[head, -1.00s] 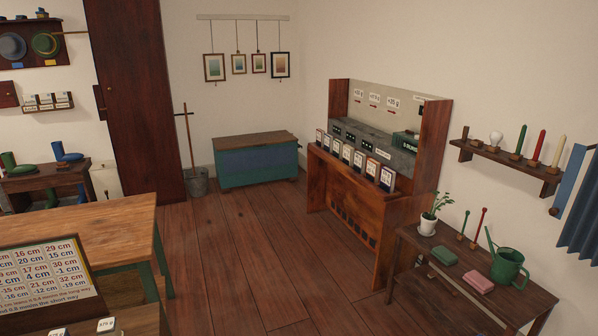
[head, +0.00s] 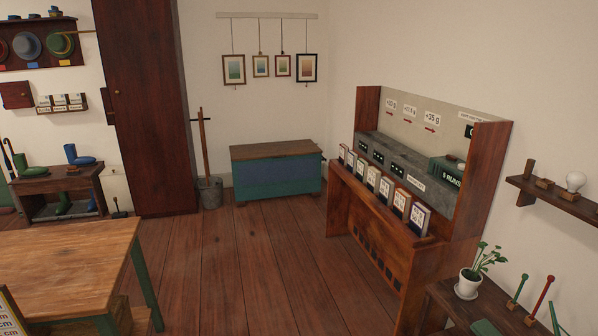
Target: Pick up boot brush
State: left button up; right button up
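A small brown block-like thing (head: 72,170), which may be the boot brush, lies on the top of the dark wooden boot rack (head: 38,186) at the left in the head view. It is too small for me to make out bristles. It lies close to a blue boot (head: 78,156), with a green boot (head: 33,171) to its left. Neither of my grippers is in view.
A wooden table (head: 70,260) with green legs stands in the left foreground, in front of the rack. A tall dark cabinet (head: 148,110) and a blue chest (head: 277,172) stand behind. Open plank floor (head: 230,255) lies between the table and the wooden weighing stand (head: 375,228).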

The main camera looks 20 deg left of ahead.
aim_at(72, 170)
jog(key=i+j+u, duration=0.2)
jog(key=i+u, duration=0.3)
jog(key=i, duration=0.45)
jog(key=i+l+u, duration=0.2)
jog(key=i+u, duration=0.25)
jog(key=i, duration=2.45)
jog(key=i+j+u, duration=0.1)
jog(key=i+u, duration=0.2)
jog(key=i, duration=0.2)
jog(key=i+u, duration=0.3)
jog(key=i, duration=0.15)
jog(key=i+l+u, duration=0.15)
jog(key=i+u, duration=0.15)
jog(key=i, duration=0.15)
jog(key=i+l+u, duration=0.3)
jog(key=i, duration=0.2)
jog(key=i+j+u, duration=0.3)
jog(key=i+u, duration=0.6)
jog(key=i, duration=0.2)
jog(key=i+u, duration=0.45)
jog(key=i+z, duration=0.2)
jog(key=i, duration=0.3)
jog(key=i+j+z, duration=0.1)
jog(key=i+z, duration=0.15)
jog(key=i, duration=0.2)
jog(key=i+j+z, duration=0.2)
jog(key=i, duration=0.3)
jog(key=i+j+z, duration=0.2)
jog(key=i, duration=0.25)
